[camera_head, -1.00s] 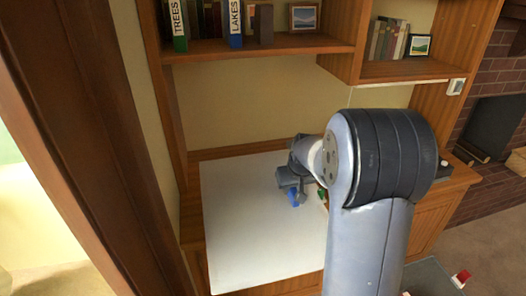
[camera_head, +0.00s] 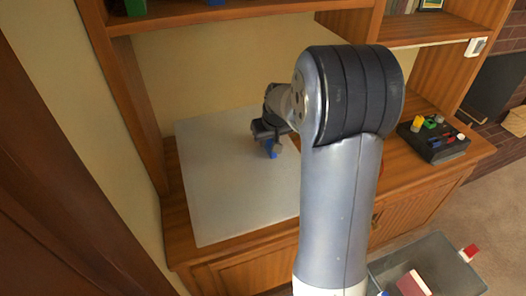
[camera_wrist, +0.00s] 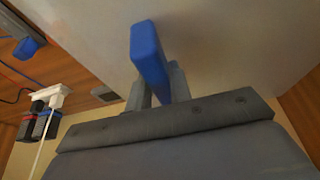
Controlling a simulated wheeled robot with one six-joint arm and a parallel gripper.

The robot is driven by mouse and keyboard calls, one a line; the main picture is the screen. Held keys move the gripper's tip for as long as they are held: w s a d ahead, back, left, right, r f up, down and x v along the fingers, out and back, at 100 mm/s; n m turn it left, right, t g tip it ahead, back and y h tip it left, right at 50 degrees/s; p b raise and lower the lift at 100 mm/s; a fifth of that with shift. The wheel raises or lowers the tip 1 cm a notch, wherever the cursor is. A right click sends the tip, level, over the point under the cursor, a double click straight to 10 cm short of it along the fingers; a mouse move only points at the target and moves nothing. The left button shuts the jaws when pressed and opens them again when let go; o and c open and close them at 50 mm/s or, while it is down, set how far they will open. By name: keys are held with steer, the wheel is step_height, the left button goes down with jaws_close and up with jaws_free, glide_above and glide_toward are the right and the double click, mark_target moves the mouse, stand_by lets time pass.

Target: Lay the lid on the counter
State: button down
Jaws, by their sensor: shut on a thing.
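My gripper (camera_wrist: 160,88) is shut on a blue, rounded, slab-like piece (camera_wrist: 148,52), which I take to be the lid. In the wrist view it is seen edge-on and sticks out past the fingers. My arm hides the board's right side.
A black box (camera_head: 432,146) with coloured pieces stands on the counter's right side. A grey bin (camera_head: 440,255) holding red and white things is at the lower right. Shelves (camera_head: 240,14) overhang the counter. The wrist view shows a white power strip (camera_wrist: 48,97) with plugs and cables.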

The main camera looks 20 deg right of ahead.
mark_target(272, 158)
steer(key=b+x, duration=0.2)
steer(key=s+b+x, duration=0.1)
steer(key=x, duration=0.1)
steer(key=b+x, duration=0.2)
steer(key=shift+s+f+b, duration=0.1)
steer(key=shift+f+b, duration=3)
steer(key=shift+f, duration=0.95)
steer(key=shift+f+b, duration=0.45)
steer(key=shift+f, duration=0.1)
steer(key=c, duration=1.2)
jaws_free()
steer(key=shift+s, duration=0.1)
steer(key=p+v, duration=0.1)
steer(key=v, duration=0.9)
steer(key=shift+s+r, duration=0.2)
steer(key=shift+r, duration=0.15)
